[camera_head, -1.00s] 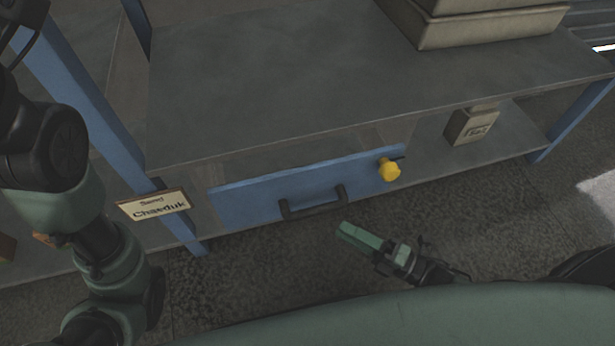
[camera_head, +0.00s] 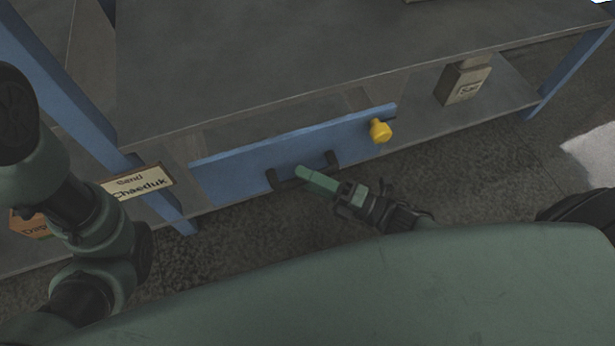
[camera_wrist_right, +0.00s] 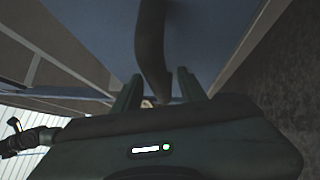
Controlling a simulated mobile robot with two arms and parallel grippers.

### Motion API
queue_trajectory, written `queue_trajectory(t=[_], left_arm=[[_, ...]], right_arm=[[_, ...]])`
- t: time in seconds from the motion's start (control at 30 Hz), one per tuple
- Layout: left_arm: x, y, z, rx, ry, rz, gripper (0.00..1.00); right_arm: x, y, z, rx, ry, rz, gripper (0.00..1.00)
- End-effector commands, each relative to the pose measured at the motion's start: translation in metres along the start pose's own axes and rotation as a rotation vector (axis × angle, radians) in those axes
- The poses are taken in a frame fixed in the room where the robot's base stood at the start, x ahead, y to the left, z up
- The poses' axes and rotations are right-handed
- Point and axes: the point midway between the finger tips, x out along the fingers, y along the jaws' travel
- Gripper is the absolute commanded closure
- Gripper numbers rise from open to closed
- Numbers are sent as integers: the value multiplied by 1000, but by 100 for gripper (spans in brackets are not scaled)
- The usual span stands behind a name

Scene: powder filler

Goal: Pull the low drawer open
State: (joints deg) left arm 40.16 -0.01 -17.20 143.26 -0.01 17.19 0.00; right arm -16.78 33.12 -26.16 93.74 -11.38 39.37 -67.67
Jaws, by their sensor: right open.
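The low drawer (camera_head: 230,172) has a blue front with a dark bar handle (camera_head: 273,180) and a yellow knob (camera_head: 380,131) near its upper right corner.
The grey tabletop (camera_head: 290,50) overhangs the drawer. A small labelled box (camera_head: 463,82) stands on the lower shelf at the right. A sign (camera_head: 140,183) hangs at the blue left leg. The floor (camera_head: 235,235) before the drawer is clear.

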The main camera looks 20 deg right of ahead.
Motion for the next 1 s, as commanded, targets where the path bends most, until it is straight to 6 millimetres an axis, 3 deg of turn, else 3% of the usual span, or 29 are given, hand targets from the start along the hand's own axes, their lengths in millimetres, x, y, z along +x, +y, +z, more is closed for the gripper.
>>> queue_trajectory(t=[0.07,0.2,1.0], left_arm=[[0,0,0,0,0,0,64],[0,0,0,0,1,1,64],[0,0,0,0,0,1,64]], right_arm=[[0,0,0,0,0,0,61],[0,0,0,0,0,1,100],[-1,0,0,-1,0,0,100]])
